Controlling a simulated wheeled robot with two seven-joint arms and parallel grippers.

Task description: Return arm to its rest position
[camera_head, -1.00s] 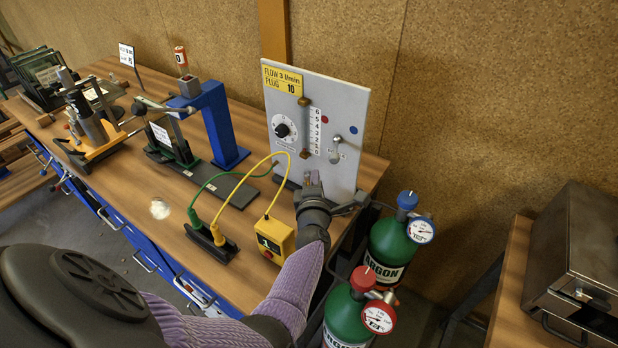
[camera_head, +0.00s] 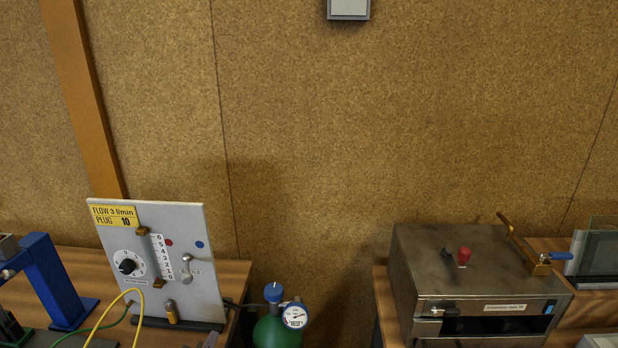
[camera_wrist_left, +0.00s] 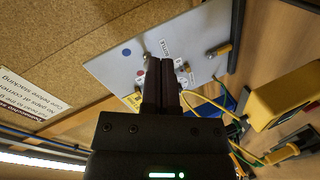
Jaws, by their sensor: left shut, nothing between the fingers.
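My left gripper (camera_wrist_left: 160,88) is shut and empty in the left wrist view, its two dark fingers together. The grey flow panel (camera_wrist_left: 130,68) lies beyond the fingertips; I cannot tell whether they touch it. In the head view only what looks like the gripper's tip (camera_head: 211,340) shows at the bottom edge, below and in front of the flow panel (camera_head: 180,250). The rest of the left arm is out of the head view. My right gripper is in neither view.
A green gas bottle (camera_head: 277,332) with a gauge stands right of the panel. A metal box (camera_head: 470,270) with a red knob sits on the right bench. A blue stand (camera_head: 55,285) is at the left. A yellow box (camera_wrist_left: 285,95) is near the gripper in the wrist view.

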